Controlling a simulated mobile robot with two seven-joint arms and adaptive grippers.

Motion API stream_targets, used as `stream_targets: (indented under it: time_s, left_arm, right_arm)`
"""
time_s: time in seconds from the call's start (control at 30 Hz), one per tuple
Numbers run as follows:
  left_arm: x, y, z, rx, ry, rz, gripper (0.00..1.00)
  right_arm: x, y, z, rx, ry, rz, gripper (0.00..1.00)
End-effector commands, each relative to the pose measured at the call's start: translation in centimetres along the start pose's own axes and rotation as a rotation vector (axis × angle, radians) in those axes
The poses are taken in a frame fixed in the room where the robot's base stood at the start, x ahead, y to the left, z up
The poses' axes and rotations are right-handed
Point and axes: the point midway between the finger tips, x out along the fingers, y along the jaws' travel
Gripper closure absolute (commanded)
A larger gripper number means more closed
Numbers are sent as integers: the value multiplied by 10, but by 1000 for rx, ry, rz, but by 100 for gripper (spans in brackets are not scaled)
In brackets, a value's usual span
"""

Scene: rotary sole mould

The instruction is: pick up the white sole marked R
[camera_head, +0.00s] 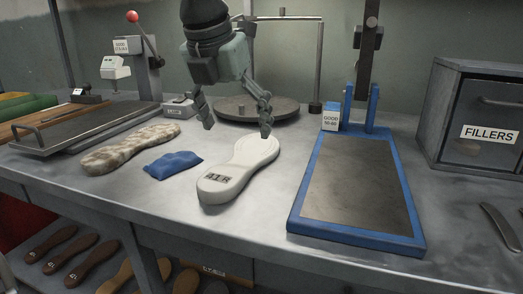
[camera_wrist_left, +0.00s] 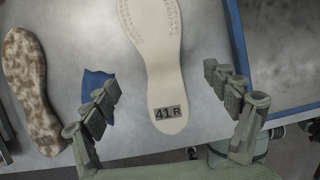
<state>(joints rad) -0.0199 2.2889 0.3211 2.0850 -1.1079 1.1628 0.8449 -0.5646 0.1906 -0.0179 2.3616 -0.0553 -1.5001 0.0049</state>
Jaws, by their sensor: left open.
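The white sole (camera_head: 240,168) lies flat on the metal bench, with a dark label reading 41R on its near end. My left gripper (camera_head: 236,120) is open and empty, above the far end of the sole, pointing down with its fingers spread. In the left wrist view the sole (camera_wrist_left: 153,60) lies lengthwise between the two fingers of my left gripper (camera_wrist_left: 163,78), with the 41 R label near the lower end. Neither finger visibly grips it. The sole's other end runs out of the top of that view. My right gripper is not seen.
A blue cloth (camera_head: 172,164) and a mottled sole (camera_head: 130,150) lie left of the white sole. A blue-framed plate (camera_head: 298,222) stands close on the right. A round turntable (camera_head: 290,108) is behind. A FILLERS cabinet (camera_head: 455,85) stands far right. Brown soles (camera_head: 92,258) lie below the bench.

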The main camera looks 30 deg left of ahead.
Motion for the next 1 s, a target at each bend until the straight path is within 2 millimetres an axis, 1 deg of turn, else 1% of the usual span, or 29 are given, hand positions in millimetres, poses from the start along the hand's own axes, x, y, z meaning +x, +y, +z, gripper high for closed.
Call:
stream_targets:
  time_s: [0.33, 0.5, 0.6, 0.7, 0.87, 0.9, 1.0]
  left_arm:
    - [36, -1, -1, 0, 5, 0, 14]
    - [63, -2, -2, -1, 6, 0, 14]
    - [73, -2, -2, 0, 5, 0, 14]
    - [77, -2, -1, 1, 1, -1, 14]
    - [78, -2, -1, 0, 0, -1, 14]
    - [78, -2, -1, 0, 1, -1, 15]
    - [77, -2, -1, 0, 1, -1, 27]
  right_arm:
    - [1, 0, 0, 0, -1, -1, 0]
    - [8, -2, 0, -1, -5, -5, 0]
    - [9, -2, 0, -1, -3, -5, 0]
    - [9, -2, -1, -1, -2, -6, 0]
    - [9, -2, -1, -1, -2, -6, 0]
    - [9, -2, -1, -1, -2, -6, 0]
    - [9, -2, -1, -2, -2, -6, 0]
